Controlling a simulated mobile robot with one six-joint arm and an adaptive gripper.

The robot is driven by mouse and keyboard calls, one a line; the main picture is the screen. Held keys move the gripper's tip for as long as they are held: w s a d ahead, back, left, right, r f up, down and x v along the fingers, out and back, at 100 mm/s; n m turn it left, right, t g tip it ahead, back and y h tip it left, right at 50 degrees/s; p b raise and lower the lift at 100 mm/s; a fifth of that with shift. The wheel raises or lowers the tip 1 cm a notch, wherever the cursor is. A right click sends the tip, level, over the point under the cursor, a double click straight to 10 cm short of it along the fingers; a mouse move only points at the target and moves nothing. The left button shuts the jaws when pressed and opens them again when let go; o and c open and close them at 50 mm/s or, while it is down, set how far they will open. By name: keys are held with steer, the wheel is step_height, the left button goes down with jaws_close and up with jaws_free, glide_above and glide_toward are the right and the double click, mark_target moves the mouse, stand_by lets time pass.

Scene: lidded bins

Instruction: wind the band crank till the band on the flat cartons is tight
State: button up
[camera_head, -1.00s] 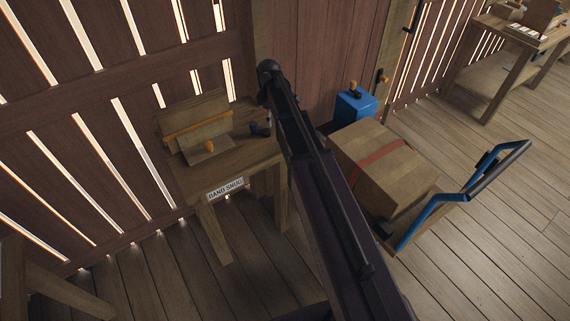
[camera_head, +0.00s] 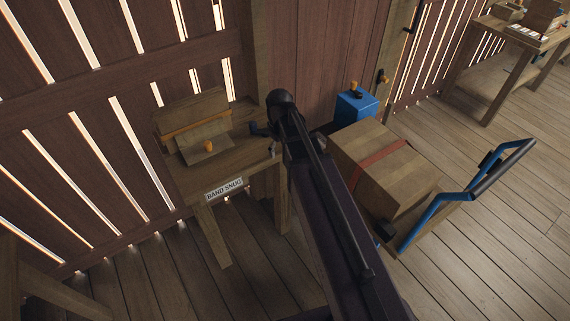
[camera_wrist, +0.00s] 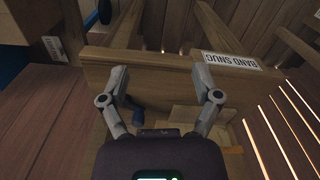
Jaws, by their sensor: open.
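Flat cartons (camera_head: 190,108) stand on a small wooden table (camera_head: 228,178) labelled BAND SNUG, with an orange band (camera_head: 196,123) across them. An orange knob (camera_head: 209,146) sits in front of them. A dark blue part (camera_head: 258,129) is at the table's right side; I cannot tell which of these belongs to the crank. The blue part also shows in the wrist view (camera_wrist: 135,108), partly behind my left finger. My gripper (camera_wrist: 161,78) is open and empty, its fingers apart over the table's front edge. In the head view my arm mostly hides the gripper.
Right of the table, a brown box with a red strap (camera_head: 375,165) sits on a cart with a blue handle (camera_head: 465,190). A blue container (camera_head: 355,107) stands behind it. A slatted wall (camera_head: 80,110) is close behind the table. Another table (camera_head: 520,40) is far right.

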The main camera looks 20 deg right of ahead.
steer(key=s+m, duration=0.1)
steer(key=s, duration=0.1)
steer(key=s+f+m+b, duration=0.1)
steer(key=s+m, duration=0.1)
steer(key=s, duration=0.1)
steer(key=shift+s, duration=0.25)
steer(key=s+m, duration=0.1)
steer(key=s, duration=0.1)
steer(key=s+m, duration=0.1)
steer(key=s, duration=0.2)
steer(key=shift+m, duration=0.4)
stand_by(1.5)
steer(key=c, duration=0.3)
steer(key=shift+c, duration=0.2)
steer(key=shift+d, duration=0.15)
